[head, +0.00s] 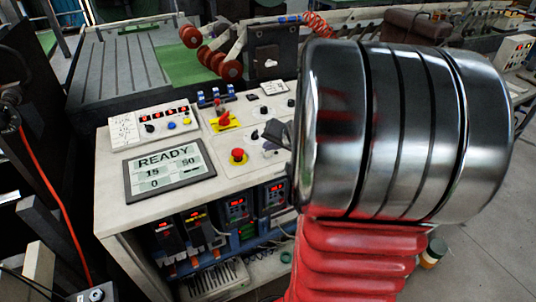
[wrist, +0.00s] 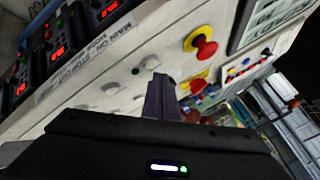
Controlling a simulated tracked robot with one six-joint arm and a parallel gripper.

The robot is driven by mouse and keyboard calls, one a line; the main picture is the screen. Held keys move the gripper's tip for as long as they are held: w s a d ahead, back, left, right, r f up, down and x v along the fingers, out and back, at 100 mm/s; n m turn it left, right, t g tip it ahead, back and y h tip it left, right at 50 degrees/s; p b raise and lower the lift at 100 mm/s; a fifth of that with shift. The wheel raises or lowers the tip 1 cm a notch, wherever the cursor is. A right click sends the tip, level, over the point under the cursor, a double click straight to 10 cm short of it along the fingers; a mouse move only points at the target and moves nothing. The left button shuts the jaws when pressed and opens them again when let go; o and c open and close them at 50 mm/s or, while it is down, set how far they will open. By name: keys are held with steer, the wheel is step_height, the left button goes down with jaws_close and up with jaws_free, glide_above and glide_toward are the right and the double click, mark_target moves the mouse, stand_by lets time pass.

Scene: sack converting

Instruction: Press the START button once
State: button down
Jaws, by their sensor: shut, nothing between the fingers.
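A pale control console (head: 115,188) stands at the left of my arm in the head view. No button readable as START can be made out. My gripper (head: 278,133) is over the right part of the console top, mostly hidden behind my own arm. In the wrist view my gripper (wrist: 163,98) is shut and empty, its dark fingers pointing at the panel. Pale round controls (wrist: 150,62) lie just beyond the fingertips, beside a printed label (wrist: 88,58) that is only partly legible. I cannot tell whether the fingertips touch the panel.
A red mushroom button on a yellow base (head: 238,156) and a red-yellow rotary switch (head: 223,120) stand close by. A display (head: 168,168) reads READY. A raised box (head: 155,127) carries coloured buttons. Drives with red digits (head: 236,208) sit below the console top.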

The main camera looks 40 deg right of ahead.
steer(key=shift+f, duration=0.1)
stand_by(0.6)
steer(key=shift+f, duration=0.3)
